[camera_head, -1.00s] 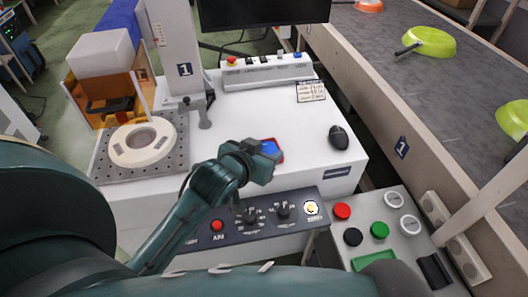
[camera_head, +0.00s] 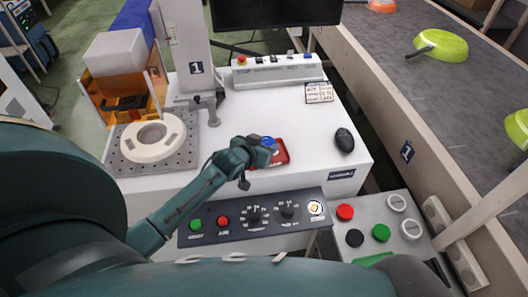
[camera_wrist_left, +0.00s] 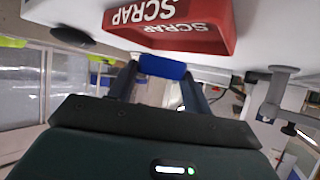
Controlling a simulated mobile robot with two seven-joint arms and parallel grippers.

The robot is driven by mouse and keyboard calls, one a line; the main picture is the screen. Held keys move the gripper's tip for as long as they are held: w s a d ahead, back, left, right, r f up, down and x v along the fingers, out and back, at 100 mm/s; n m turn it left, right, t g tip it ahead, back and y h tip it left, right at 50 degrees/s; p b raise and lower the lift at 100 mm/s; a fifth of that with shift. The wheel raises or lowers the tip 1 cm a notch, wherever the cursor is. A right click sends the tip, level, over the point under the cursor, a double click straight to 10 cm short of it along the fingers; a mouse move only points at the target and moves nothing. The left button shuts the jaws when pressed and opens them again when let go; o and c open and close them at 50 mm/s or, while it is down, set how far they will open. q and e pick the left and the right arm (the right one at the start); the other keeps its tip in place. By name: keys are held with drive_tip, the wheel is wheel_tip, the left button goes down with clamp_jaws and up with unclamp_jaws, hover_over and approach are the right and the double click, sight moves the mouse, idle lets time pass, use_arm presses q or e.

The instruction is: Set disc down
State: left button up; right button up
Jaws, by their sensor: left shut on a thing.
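The blue disc (camera_head: 269,142) is in my left gripper (camera_head: 265,149), which is shut on it. The wrist view also shows the blue disc (camera_wrist_left: 162,66) between the two fingers. A small red tray (camera_head: 283,153) marked SCRAP lies on the white worktop just behind and to the right of the gripper, partly hidden by it. In the wrist view the red tray (camera_wrist_left: 180,27) appears above the disc, apart from it in the picture. I cannot tell the disc's exact height. My right gripper is not in view.
A white ring fixture (camera_head: 152,137) sits on a perforated plate (camera_head: 186,160) at the left. A black mouse (camera_head: 344,140) and a label card (camera_head: 319,93) are at the right of the worktop. A control panel (camera_head: 252,215) fronts it. The conveyor (camera_head: 415,90) carries green pans.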

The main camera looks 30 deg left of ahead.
use_arm(q)
drive_tip(key=shift+f, duration=1.7)
drive_tip(key=shift+f, duration=0.1)
drive_tip(key=o, duration=0.8)
drive_tip(key=shift+c, duration=0.2)
drive_tip(key=v, duration=1.2)
drive_tip(key=s+d+f+m+g+h, duration=0.1)
drive_tip(key=s+d+f, duration=0.2)
drive_tip(key=s+d, duration=0.3)
drive_tip(key=s+d+f+m+g+h, duration=0.1)
drive_tip(key=s+d+f, duration=0.2)
drive_tip(key=s+d, duration=0.3)
drive_tip(key=shift+s+d+f+m+h+p, duration=0.3)
drive_tip(key=shift+s+h+p, duration=0.1)
drive_tip(key=shift+s, duration=0.6)
